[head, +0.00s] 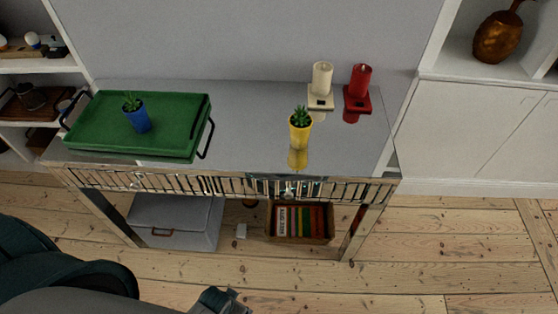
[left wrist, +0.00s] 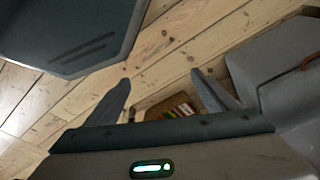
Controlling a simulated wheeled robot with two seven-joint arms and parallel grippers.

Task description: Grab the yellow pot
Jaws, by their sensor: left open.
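The yellow pot (head: 299,132) holds a small green plant and stands upright on the grey top of the console table (head: 240,112), right of its middle near the front edge. The glossy top mirrors the pot. My left gripper is open and empty in the left wrist view (left wrist: 160,80), with floorboards and a book crate beyond its fingers. In the head view only a dark part of it (head: 222,301) shows at the bottom edge, low and well apart from the pot. The pot is not in the left wrist view. My right gripper is not in view.
A green tray (head: 180,145) with a blue pot (head: 138,117) takes up the table's left side. A cream candle (head: 321,78) and a red candle (head: 361,80) stand behind the pot. Below are a grey box (head: 180,215) and a book crate (head: 302,221). Tabletop left of the pot is clear.

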